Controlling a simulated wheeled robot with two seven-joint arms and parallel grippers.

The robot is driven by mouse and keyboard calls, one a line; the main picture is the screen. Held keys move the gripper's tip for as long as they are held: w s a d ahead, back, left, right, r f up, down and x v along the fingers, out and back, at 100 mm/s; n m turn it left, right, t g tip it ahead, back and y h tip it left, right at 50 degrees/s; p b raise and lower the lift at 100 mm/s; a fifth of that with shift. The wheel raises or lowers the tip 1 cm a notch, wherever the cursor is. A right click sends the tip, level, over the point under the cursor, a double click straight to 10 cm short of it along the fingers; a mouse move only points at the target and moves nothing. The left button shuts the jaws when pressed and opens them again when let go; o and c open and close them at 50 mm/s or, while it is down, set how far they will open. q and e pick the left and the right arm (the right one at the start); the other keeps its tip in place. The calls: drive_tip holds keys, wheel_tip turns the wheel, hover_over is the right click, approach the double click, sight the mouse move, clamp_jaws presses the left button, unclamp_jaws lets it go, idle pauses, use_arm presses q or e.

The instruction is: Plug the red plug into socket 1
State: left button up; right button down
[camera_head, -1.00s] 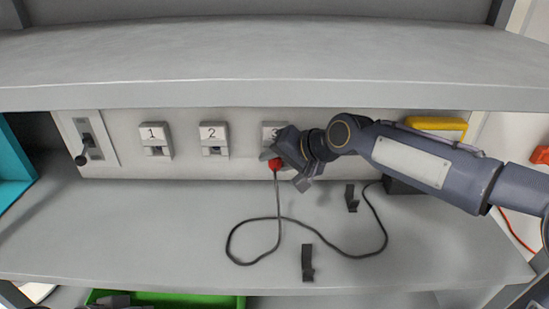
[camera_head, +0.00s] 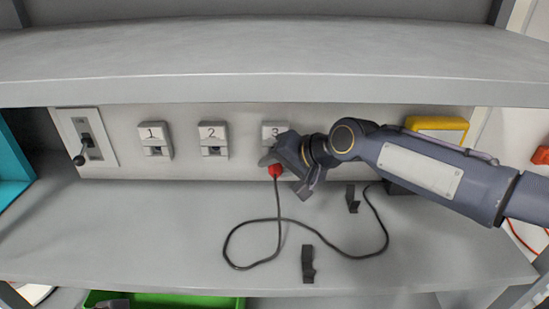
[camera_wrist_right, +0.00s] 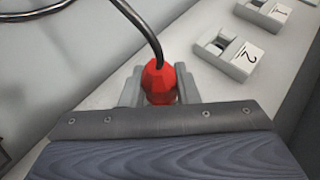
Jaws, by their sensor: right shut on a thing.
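The red plug (camera_head: 276,171) is held in my right gripper (camera_head: 282,169), in front of and below socket 3 (camera_head: 274,131). In the right wrist view the red plug (camera_wrist_right: 159,82) sits between the two grey fingers, with its black cable running up and away. Socket 1 (camera_head: 154,140) is on the back panel at the left, and its opening looks empty. Socket 2 (camera_head: 213,138) is between them and also looks empty. Socket 3 is partly hidden by my right gripper. At the bottom left edge a small dark part shows, and I cannot tell whether it is my left gripper.
The black cable (camera_head: 240,266) loops over the grey shelf (camera_head: 130,235). Two dark clips (camera_head: 307,263) stand on the shelf. A lever switch (camera_head: 86,141) is left of socket 1. An upper shelf (camera_head: 250,65) overhangs the panel. The shelf in front of sockets 1 and 2 is clear.

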use_arm(q)
drive_tip(key=shift+f+b, duration=0.4)
use_arm(e)
drive_tip(key=shift+s, duration=1)
idle(0.9)
